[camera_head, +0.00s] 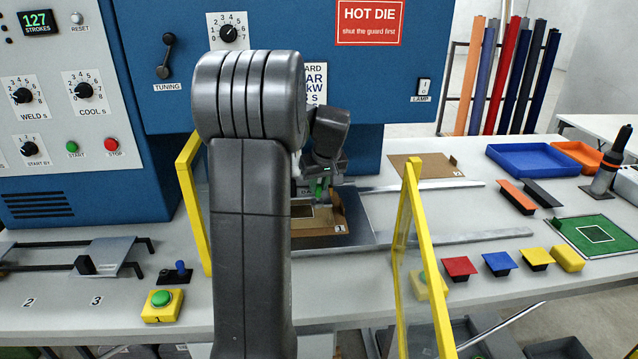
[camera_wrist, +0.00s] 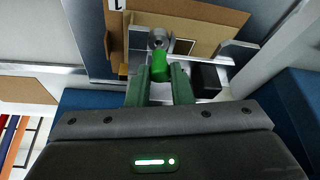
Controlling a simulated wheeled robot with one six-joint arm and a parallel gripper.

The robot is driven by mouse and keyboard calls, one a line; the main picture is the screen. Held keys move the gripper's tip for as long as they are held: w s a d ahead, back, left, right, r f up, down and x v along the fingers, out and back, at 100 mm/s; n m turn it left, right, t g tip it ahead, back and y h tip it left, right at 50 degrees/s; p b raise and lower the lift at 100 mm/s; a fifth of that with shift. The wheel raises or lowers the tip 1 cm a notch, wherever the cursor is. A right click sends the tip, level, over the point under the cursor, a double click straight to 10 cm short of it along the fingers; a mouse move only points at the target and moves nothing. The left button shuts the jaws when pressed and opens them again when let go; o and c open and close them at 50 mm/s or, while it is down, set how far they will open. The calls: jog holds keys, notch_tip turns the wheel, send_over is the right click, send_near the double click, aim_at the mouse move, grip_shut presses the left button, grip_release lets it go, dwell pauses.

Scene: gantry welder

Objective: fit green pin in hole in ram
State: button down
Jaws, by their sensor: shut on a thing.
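My gripper (camera_wrist: 160,88) has green fingers closed around the green pin (camera_wrist: 160,66), whose free end points up in the wrist view. Just past that end is a grey metal part with a round boss (camera_wrist: 157,38), perhaps the ram; I cannot see its hole clearly or tell whether the pin touches it. In the head view the green pin (camera_head: 320,189) shows small and upright below my wrist, between the blue press and the cardboard tray. My arm hides much of the press opening and the ram there.
A cardboard tray (camera_head: 338,231) lies on the bed below. Yellow-framed guard panels (camera_head: 409,200) stand on both sides of the opening. A dark block (camera_wrist: 208,80) sits right of the pin in the wrist view. Coloured blocks, blue and orange trays (camera_head: 531,158) and a green mat lie at right.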

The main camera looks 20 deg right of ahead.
jog(key=shift+f+b, duration=0.6)
jog(key=shift+f, duration=0.4)
jog(key=c, duration=1.2)
grip_release()
jog(key=shift+r, duration=0.1)
jog(key=b+v, duration=0.1)
jog(key=v, duration=1.3)
